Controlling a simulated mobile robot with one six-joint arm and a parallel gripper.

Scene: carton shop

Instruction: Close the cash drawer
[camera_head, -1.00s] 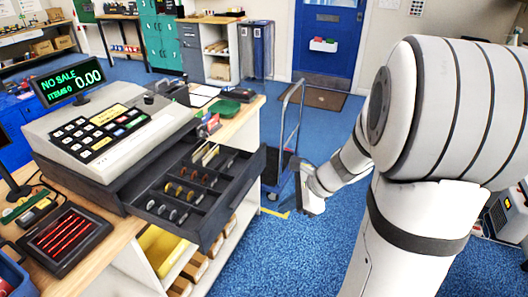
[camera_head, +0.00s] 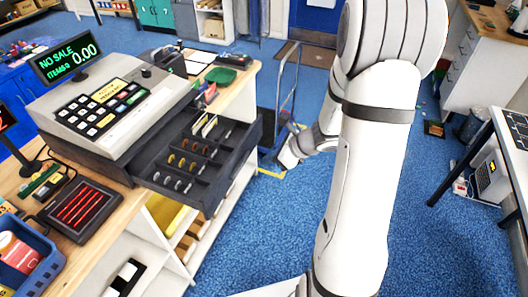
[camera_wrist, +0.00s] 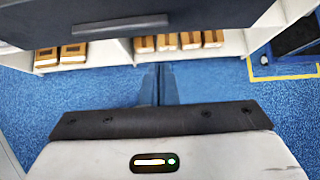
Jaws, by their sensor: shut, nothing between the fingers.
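The cash drawer (camera_head: 236,165) stands open under the cash register (camera_head: 115,115), pulled out to the right. It holds several coins and upright notes in its compartments.
Small cartons (camera_wrist: 190,40) sit on shelves below. A trolley (camera_head: 288,85) stands behind my gripper. Blue floor (camera_head: 260,235) is clear at the front.

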